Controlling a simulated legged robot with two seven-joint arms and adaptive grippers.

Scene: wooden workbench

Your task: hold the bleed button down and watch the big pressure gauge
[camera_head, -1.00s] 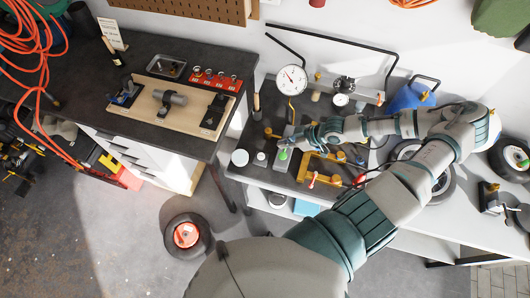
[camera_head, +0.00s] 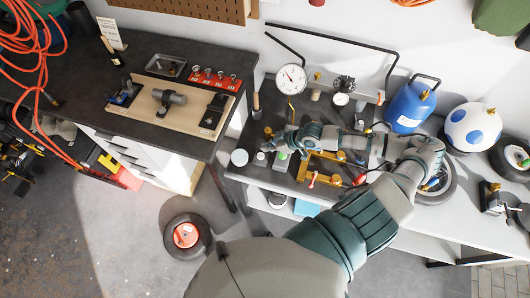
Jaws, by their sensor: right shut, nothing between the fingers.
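The big pressure gauge (camera_head: 291,78) is a round white dial with a red needle, standing at the back of the dark bench panel and unobstructed. Two small button-like fittings stand near the panel's front edge: one with a green top (camera_head: 281,155) and a pale one with a dark top (camera_head: 261,156). I cannot tell which is the bleed button. My right gripper (camera_head: 267,147) is shut and empty, its fingertips just behind and above the pale fitting. Contact cannot be made out. My left gripper is not in view.
A smaller gauge (camera_head: 341,99) and a yellow bracket (camera_head: 318,166) are on the same panel, with my right arm over it. A white round tub (camera_head: 239,157) stands left of the fittings. A blue tank (camera_head: 410,106) and a spotted ball-shaped tank (camera_head: 472,127) stand at the right.

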